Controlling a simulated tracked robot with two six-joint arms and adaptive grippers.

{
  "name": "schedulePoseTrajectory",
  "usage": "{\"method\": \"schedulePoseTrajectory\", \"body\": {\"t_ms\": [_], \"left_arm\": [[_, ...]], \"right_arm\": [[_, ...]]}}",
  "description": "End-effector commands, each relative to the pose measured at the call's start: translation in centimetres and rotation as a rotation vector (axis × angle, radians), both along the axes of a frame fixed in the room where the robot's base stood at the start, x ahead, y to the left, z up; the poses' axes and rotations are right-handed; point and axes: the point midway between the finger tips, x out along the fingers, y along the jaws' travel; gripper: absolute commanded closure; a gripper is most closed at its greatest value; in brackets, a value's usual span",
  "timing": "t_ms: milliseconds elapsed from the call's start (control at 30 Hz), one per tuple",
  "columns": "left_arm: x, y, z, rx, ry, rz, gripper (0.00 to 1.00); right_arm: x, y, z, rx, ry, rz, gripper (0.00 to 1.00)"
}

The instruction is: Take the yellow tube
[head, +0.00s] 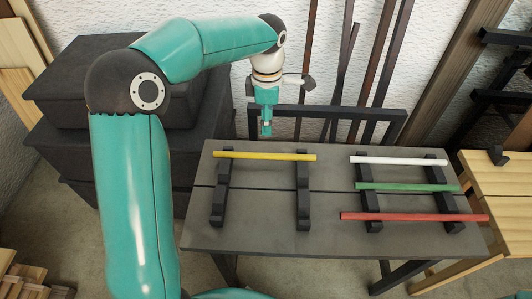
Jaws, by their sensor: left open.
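The yellow tube (264,156) lies level across the far part of two dark notched rests at the left of the grey table. My left gripper (266,128) hangs pointing down just behind and above the tube, near its middle, and appears apart from it. The gripper is open and nothing shows in it; its fingers are small in this view. My right gripper is not in view.
A white tube (398,160), a green tube (407,187) and a red tube (414,217) lie on a second pair of rests at the right of the grey table (262,238). Dark bars lean on the wall behind. A wooden bench (500,185) stands right.

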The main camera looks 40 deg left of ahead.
Motion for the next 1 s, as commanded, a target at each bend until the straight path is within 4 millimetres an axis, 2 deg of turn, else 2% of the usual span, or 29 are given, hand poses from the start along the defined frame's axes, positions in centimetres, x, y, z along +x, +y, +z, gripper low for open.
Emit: {"method": "schedulePoseTrajectory", "body": {"t_ms": [33, 100, 300, 633, 900, 1000], "left_arm": [[-0.1, 0.1, -1.4, 0.000, 0.006, 0.001, 0.51], [-0.1, 0.1, -3.0, 0.000, 0.006, 0.001, 0.51], [-0.1, 0.1, -6.6, -0.001, 0.005, 0.001, 0.51], [-0.1, 0.0, -9.0, 0.000, 0.004, 0.000, 0.51], [-0.1, 0.1, -12.6, -0.001, 0.003, -0.002, 0.51], [-0.1, 0.1, -13.2, 0.000, 0.002, -0.001, 0.51]], "right_arm": [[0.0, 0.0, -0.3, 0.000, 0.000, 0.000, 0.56], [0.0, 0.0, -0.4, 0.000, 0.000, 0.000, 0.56], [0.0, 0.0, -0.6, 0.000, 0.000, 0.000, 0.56], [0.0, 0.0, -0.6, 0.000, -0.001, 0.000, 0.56], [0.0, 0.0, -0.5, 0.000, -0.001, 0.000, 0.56], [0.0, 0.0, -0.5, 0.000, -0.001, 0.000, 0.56]]}}
